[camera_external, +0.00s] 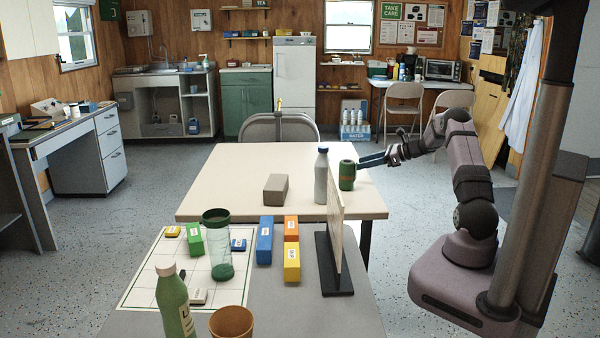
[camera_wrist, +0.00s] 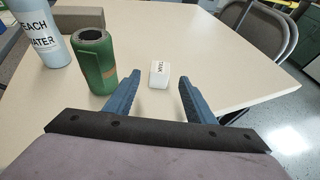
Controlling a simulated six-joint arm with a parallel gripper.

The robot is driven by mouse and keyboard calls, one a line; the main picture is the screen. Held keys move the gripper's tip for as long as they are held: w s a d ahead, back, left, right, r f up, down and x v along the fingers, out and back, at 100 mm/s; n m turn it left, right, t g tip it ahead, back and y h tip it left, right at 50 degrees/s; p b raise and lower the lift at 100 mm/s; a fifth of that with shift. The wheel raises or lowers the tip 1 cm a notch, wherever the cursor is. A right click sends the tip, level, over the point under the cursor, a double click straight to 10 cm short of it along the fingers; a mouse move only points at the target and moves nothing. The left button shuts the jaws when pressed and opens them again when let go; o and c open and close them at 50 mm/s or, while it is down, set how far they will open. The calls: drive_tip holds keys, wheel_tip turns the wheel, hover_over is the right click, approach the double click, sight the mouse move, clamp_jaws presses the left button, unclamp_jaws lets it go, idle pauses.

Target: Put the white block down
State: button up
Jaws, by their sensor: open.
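A small white block (camera_wrist: 160,75) with dark lettering rests on the cream table (camera_wrist: 220,48) in the wrist view. It lies just ahead of and between the fingertips of my gripper (camera_wrist: 158,82), with space on both sides. My gripper is open and holds nothing. In the external view my gripper (camera_external: 360,161) reaches in from the right, by the green cylinder (camera_external: 347,175).
The green cylinder (camera_wrist: 94,62) and a white bottle (camera_wrist: 40,35) stand left of my fingers. A brown block (camera_external: 276,188) lies on the cream table. An upright panel (camera_external: 335,240), coloured blocks and a gridded mat (camera_external: 150,270) occupy the front table. The cream table's left half is clear.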

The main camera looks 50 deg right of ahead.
drive_tip(key=shift+a+r+n, duration=0.15)
drive_tip(key=shift+a+n, duration=0.15)
drive_tip(key=a+n+g+p, duration=0.1)
drive_tip(key=n, duration=0.1)
drive_tip(key=a+r+n+g+h, duration=0.1)
drive_tip(key=n, duration=0.1)
drive_tip(key=a+r+n+h+p, duration=0.1)
drive_tip(key=a+n, duration=0.1)
drive_tip(key=n, duration=0.1)
drive_tip(key=shift+s+r+g+p, duration=0.1)
drive_tip(key=shift+s+g+p, duration=0.2)
drive_tip(key=shift+g, duration=0.1)
drive_tip(key=s+a+r+n+g+h+p, duration=0.1)
drive_tip(key=s+a+r+n+h, duration=0.2)
drive_tip(key=n, duration=0.5)
drive_tip(key=s+a+r+n+h+p, duration=0.1)
drive_tip(key=a+r+n+p, duration=0.1)
drive_tip(key=a+r+n, duration=0.35)
drive_tip(key=s+a+f+n+g+y+b, duration=0.2)
drive_tip(key=s+a+f+n+g+b, duration=0.2)
drive_tip(key=s+a+f+n, duration=0.65)
drive_tip(key=s+a+f+g+h+b, duration=0.1)
drive_tip(key=s+a+f+g, duration=0.1)
drive_tip(key=s+a+f, duration=0.45)
drive_tip(key=s+a+f+g+b, duration=0.1)
drive_tip(key=s+f+g, duration=0.2)
drive_tip(key=s, duration=0.6)
wheel_tip(320, 180, up, 38)
drive_tip(key=p, duration=3.7)
drive_tip(key=shift+p, duration=0.3)
